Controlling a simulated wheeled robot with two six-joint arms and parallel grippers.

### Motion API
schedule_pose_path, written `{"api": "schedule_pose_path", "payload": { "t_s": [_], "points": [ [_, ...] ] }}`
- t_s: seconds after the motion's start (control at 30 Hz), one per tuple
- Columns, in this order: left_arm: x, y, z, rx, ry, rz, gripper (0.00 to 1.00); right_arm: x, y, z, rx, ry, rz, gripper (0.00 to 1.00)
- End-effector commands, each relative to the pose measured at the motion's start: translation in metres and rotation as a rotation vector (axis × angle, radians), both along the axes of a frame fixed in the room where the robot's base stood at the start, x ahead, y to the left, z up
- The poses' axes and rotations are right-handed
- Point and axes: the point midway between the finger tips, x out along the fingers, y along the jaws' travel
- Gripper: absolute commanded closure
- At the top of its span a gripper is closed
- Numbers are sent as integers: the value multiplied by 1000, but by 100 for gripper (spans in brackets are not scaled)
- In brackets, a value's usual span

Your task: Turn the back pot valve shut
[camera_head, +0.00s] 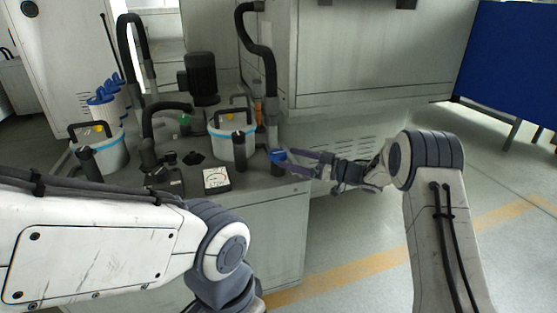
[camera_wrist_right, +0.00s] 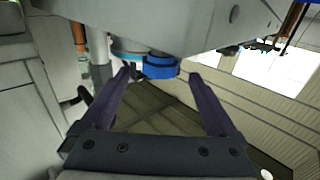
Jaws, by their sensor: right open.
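A round blue knob (camera_head: 278,155) stands on a dark post at the right edge of the grey machine top, beside the right-hand white pot (camera_head: 230,148). It looks like the valve; which pot counts as the back one I cannot tell for sure. My right gripper (camera_head: 284,158) reaches in from the right, open, with its fingertips at the knob. In the right wrist view, the blue knob (camera_wrist_right: 160,68) shows between and just beyond the open fingertips (camera_wrist_right: 160,74). Contact is not clear. My left arm crosses the lower left; its gripper is out of view.
Another white pot (camera_head: 108,152) stands at the left, with blue-topped filters (camera_head: 104,100) behind. Black hoses (camera_head: 268,65) rise from the machine top. A white gauge box (camera_head: 216,180) lies near its front edge. Open floor (camera_head: 360,225) is at the right.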

Motion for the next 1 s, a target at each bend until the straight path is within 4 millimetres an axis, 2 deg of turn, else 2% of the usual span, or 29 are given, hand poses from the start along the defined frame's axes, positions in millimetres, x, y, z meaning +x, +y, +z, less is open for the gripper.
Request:
{"api": "schedule_pose_path", "payload": {
  "t_s": [0.1,0.3,0.67,0.77,0.8,0.9,1.0],
  "points": [
    [0,0,-8,0,0,0,50,10,20,-3,0,-1,2,6],
    [0,0,-13,0,0,0,50,21,41,-1,0,-1,0,6],
    [0,0,-14,0,0,0,50,23,45,0,0,0,-2,6],
    [0,0,-14,0,0,0,50,23,45,0,0,0,-2,40],
    [0,0,-14,0,0,0,50,23,45,0,0,0,-2,55],
    [0,0,-14,0,0,0,50,23,45,0,0,0,-2,92],
    [0,0,-14,0,0,0,50,23,45,0,-1,0,-4,92]
  ]
}}
